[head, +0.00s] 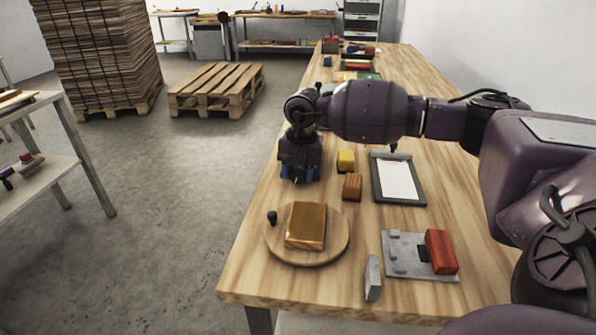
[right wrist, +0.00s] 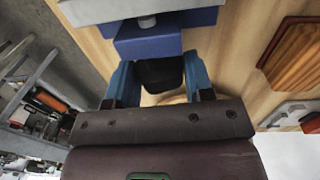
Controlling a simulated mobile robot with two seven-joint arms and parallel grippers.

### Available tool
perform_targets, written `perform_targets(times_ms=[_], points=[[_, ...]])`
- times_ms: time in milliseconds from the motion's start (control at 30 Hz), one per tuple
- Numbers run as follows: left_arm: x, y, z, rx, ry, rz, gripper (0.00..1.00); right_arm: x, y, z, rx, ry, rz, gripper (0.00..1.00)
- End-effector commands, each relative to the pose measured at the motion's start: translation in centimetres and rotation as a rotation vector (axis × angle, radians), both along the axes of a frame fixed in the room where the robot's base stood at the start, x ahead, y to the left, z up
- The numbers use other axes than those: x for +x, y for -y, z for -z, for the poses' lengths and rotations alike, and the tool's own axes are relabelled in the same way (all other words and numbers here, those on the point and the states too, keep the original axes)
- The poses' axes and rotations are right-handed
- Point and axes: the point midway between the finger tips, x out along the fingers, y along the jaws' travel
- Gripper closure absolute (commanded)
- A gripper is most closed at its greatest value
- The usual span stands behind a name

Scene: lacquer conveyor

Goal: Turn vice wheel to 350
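My right gripper (head: 299,173) hangs over the left side of the workbench, pointing down, its blue fingers spread apart. In the right wrist view, my right gripper (right wrist: 161,80) has a black, rounded piece (right wrist: 160,71) between its fingers. This piece looks like part of the vice wheel, and I cannot tell whether the fingers press on it. Just beyond it is a blue body with a grey top (right wrist: 165,38), apparently the vice. In the head view the arm and gripper hide most of this spot. The wheel's angle cannot be read. My left gripper is out of view.
On the workbench (head: 250,278) a round wooden board (head: 278,248) holds a brass-coloured block (head: 306,225) and a black knob (head: 272,217). A yellow block (head: 345,161), a brown block (head: 352,187), a clipboard (head: 416,197) and a grey fixture with a red block (head: 441,251) lie nearby.

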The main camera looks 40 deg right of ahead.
Motion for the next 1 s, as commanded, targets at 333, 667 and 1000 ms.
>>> perform_targets(times_ms=[333,667,1000], points=[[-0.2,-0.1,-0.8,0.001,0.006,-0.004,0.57,-0.1,0.1,-0.3,0.033,0.041,0.002,0.76],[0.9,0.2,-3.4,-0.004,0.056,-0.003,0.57,-0.4,0.3,-0.6,0.174,0.21,0.002,0.76],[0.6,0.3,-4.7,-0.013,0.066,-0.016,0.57,-0.5,0.4,-0.2,0.325,0.384,0.003,0.76]])
